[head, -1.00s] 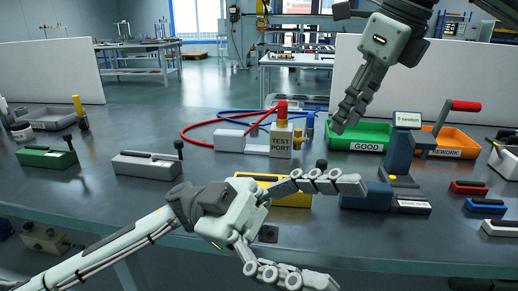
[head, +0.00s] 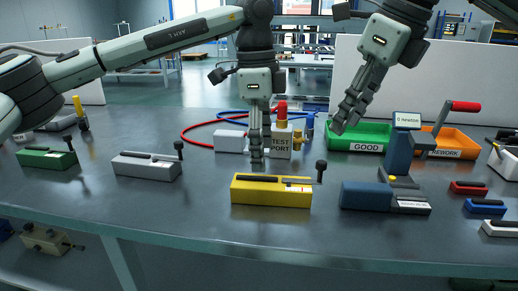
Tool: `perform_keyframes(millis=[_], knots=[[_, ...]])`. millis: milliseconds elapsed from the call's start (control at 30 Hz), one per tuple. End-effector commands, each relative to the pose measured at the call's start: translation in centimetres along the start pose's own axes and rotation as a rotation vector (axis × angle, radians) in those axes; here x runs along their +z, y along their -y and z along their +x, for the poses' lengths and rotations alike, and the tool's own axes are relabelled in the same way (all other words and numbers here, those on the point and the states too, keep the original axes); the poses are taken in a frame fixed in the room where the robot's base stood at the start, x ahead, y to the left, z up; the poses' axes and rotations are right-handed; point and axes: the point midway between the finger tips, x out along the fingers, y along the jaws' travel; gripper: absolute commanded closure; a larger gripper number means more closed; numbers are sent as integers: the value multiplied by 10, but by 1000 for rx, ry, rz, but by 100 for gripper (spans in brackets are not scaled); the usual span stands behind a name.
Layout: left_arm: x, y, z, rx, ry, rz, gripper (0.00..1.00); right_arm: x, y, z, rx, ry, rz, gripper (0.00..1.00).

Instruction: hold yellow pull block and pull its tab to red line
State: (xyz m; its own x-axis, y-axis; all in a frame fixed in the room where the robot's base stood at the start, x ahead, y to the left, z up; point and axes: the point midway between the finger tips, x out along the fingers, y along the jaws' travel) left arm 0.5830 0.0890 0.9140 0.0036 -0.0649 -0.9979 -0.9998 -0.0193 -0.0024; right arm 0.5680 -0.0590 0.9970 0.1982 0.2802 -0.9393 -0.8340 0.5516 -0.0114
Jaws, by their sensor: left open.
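The yellow pull block (head: 262,195) stands on the table in the middle of the head view. A dark slot runs along its top. A white patch with red marking (head: 298,188) is near its right end. A black-knobbed tab (head: 321,167) stands upright at that end. My left gripper (head: 257,165) points down over the back of the block, seen edge-on, open and empty. I cannot tell its exact height above the block.
The test port (head: 281,143) with red and blue hoses is behind the block. A green block (head: 46,158) and a grey block (head: 146,167) stand left. A blue block (head: 366,196) and force gauge (head: 400,150) stand right. The table in front is clear.

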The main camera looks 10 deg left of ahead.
Motion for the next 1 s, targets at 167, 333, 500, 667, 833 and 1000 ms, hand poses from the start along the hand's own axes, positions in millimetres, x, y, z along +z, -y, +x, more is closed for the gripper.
perform_keyframes(millis=[167, 333, 500, 667, 833, 1000], knots=[[8, -3, 10, 1, 72, -51, 28, 0, 0, 0, 0, 0, 0, 66], [9, -4, 35, 4, 71, -49, 28, 0, 0, 0, 0, 0, 0, 66], [10, -4, 60, 3, 69, -47, 28, 0, 0, 0, 0, 0, 0, 66], [11, -4, 75, 2, 67, -48, 28, 0, 0, 0, 0, 0, 0, 66], [11, -4, 80, 1, 66, -48, 28, 0, 0, 0, 0, 0, 0, 66], [11, -4, 80, 1, 66, -47, 28, 0, 0, 0, 0, 0, 0, 66]])
